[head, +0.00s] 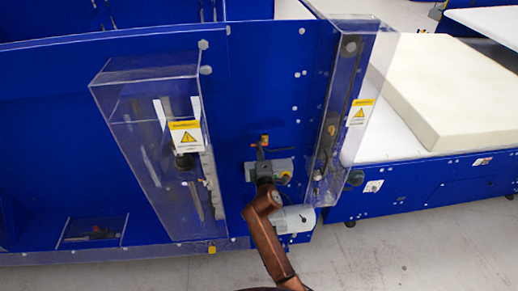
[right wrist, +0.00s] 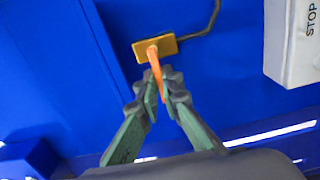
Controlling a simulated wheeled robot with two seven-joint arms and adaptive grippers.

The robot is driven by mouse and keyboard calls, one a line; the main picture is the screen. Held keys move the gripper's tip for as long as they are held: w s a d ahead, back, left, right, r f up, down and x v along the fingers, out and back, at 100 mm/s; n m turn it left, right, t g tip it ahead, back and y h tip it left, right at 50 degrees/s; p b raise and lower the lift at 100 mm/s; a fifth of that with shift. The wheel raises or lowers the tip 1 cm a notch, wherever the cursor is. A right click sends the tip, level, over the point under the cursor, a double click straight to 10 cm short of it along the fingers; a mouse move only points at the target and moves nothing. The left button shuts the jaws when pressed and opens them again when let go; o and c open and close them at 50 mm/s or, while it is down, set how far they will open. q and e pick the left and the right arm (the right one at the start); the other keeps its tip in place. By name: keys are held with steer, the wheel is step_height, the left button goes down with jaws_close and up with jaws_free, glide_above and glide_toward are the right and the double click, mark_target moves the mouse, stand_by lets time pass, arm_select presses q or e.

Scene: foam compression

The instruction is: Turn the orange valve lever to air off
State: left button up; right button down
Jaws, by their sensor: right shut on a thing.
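The orange valve lever (right wrist: 155,62) stands out from a yellow valve body (right wrist: 170,44) on the blue machine panel in the right wrist view. A dark hose runs from the valve body to the upper right. In the head view a small bit of orange (head: 264,140) shows at the valve, just above my right gripper (head: 261,153). The lettering at the valve is not readable. My left gripper is in neither view.
A grey box marked STOP (right wrist: 290,45) is right of the valve. Clear guards stand to the left (head: 150,150) and right (head: 338,120) of my right arm on the blue panel (head: 255,70). A cream foam block (head: 440,95) lies on the white bed at right.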

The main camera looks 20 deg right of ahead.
stand_by(0.3)
steer(key=c, duration=2.1)
jaws_free()
steer(key=v, duration=0.7)
steer(key=shift+s, duration=0.25)
